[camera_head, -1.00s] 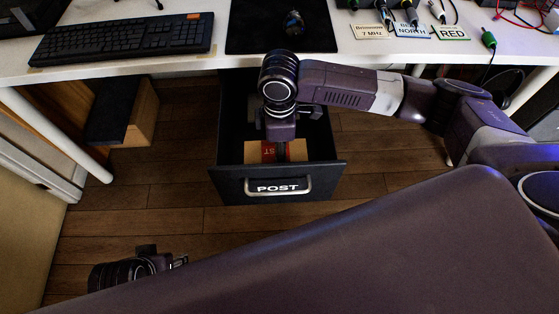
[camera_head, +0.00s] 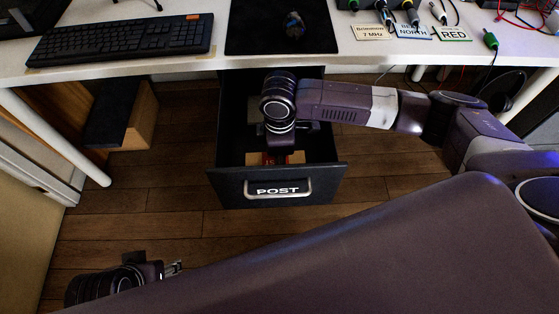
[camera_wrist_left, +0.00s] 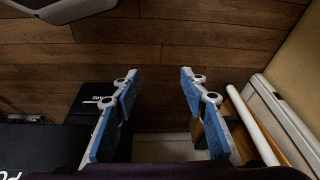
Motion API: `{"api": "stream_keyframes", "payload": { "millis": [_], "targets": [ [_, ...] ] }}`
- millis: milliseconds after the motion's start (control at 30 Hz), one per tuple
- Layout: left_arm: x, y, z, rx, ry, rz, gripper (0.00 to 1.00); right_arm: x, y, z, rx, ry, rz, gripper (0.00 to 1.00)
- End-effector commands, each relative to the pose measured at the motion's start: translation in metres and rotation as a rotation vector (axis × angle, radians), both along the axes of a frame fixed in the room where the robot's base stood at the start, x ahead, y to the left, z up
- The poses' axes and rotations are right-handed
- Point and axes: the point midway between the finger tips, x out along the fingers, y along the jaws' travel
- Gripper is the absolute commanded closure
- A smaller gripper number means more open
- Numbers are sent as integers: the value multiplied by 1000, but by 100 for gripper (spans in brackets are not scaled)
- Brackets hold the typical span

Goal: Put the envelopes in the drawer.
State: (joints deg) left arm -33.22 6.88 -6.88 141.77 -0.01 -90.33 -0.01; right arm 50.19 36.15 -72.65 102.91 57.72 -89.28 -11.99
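The dark drawer (camera_head: 228,185), with a POST label on its front, stands pulled out below the desk. My right arm reaches over it, and my right gripper (camera_head: 280,141) is down inside, seen from above. Its wrist hides most of the fingers, so its opening is unclear. A tan envelope with red marking (camera_head: 255,159) shows under it, inside the drawer near the front; whether it is gripped is hidden. My left gripper (camera_head: 174,268) is low at the left, away from the drawer. In the left wrist view it (camera_wrist_left: 159,75) is open and empty, blue pads apart.
The white desk (camera_head: 190,62) above carries a keyboard (camera_head: 125,40), a black mat (camera_head: 255,35) and label cards with cables. A wooden box with a dark top (camera_head: 112,115) stands left of the drawer. Bare wooden floor (camera_head: 150,195) lies between.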

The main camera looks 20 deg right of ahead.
Motion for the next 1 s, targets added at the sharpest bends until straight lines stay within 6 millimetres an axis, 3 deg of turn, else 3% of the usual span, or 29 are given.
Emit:
{"api": "stream_keyframes", "payload": {
  "millis": [267, 400, 1000],
  "targets": [
    [0, 0, 0, 0, 0, 0, 60, 0, 0, 1, 0, -1, 0, 33],
    [1, 0, 4, -1, -6, 0, 60, 0, 0, 12, 1, -1, 1, 33],
    [13, -4, -96, 2, 54, -8, 60, 1, 1, 103, 1, -2, 0, 33]
  ]
}}
